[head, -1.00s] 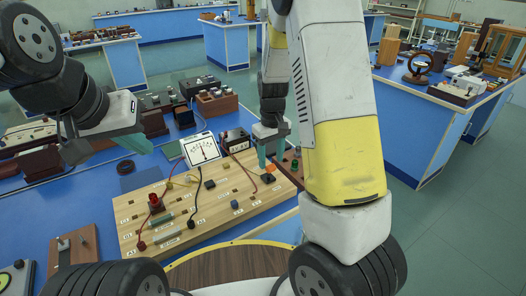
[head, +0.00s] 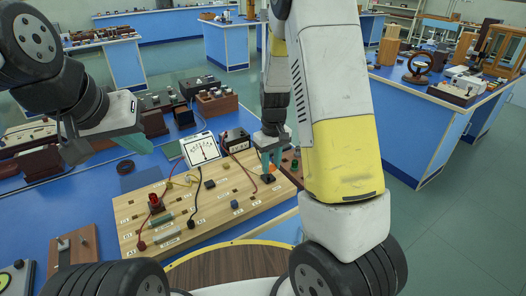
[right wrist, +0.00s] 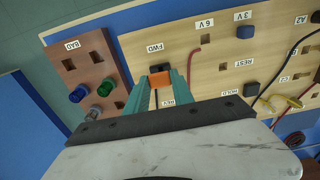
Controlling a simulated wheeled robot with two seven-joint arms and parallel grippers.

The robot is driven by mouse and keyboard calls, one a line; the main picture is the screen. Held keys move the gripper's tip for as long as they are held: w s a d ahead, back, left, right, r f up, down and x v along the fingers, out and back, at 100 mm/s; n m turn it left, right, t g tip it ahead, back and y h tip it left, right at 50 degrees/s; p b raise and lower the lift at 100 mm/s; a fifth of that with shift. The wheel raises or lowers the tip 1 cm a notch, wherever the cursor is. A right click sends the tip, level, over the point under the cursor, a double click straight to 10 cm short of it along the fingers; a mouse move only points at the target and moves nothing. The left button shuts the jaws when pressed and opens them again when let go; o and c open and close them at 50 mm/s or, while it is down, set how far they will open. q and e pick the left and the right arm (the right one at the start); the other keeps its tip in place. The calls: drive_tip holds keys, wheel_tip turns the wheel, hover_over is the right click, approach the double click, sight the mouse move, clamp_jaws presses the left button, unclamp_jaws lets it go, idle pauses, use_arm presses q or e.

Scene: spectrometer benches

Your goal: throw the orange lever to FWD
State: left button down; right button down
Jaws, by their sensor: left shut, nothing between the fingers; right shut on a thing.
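The orange lever (right wrist: 160,79) sits between the teal fingers of my right gripper (right wrist: 160,82) in the right wrist view. My right gripper is shut on it. The FWD label lies just above the lever there, and a dark line runs below it toward another label. I cannot tell whether the lever is fully at FWD. In the head view my right gripper (head: 269,163) is at the right end of the wooden board (head: 222,215), and the lever (head: 272,167) shows only partly behind the fingers. My left gripper (head: 138,146) is shut and empty, above the blue bench at the left.
A meter (head: 201,149) stands behind the board. A red wire (right wrist: 192,62) runs close beside the right gripper. A brown block with green and blue knobs (right wrist: 77,94) is next to the board. A red knob (head: 155,203) and black wires are on the board's left part.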

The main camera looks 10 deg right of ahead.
drive_tip(key=shift+s+d+f+t, duration=0.15)
drive_tip(key=shift+s+t, duration=0.25)
drive_tip(key=shift+t, duration=0.2)
drive_tip(key=c, duration=1.1)
unclamp_jaws()
drive_tip(key=r, duration=0.5)
drive_tip(key=s+r, duration=0.1)
drive_tip(key=r, duration=0.1)
drive_tip(key=shift+d+r, duration=0.2)
drive_tip(key=shift+r, duration=0.2)
drive_tip(key=s+r+m+t, duration=0.1)
drive_tip(key=s+r, duration=0.5)
drive_tip(key=s+a+r+m+t+y, duration=0.1)
drive_tip(key=s+r+t, duration=0.1)
drive_tip(key=s+r, duration=0.4)
drive_tip(key=s+r+m+t+y, duration=0.1)
drive_tip(key=s+r, duration=0.5)
drive_tip(key=s, duration=0.1)
drive_tip(key=shift+a+m+t, duration=0.25)
drive_tip(key=shift+m+t, duration=0.05)
drive_tip(key=shift+m, duration=0.1)
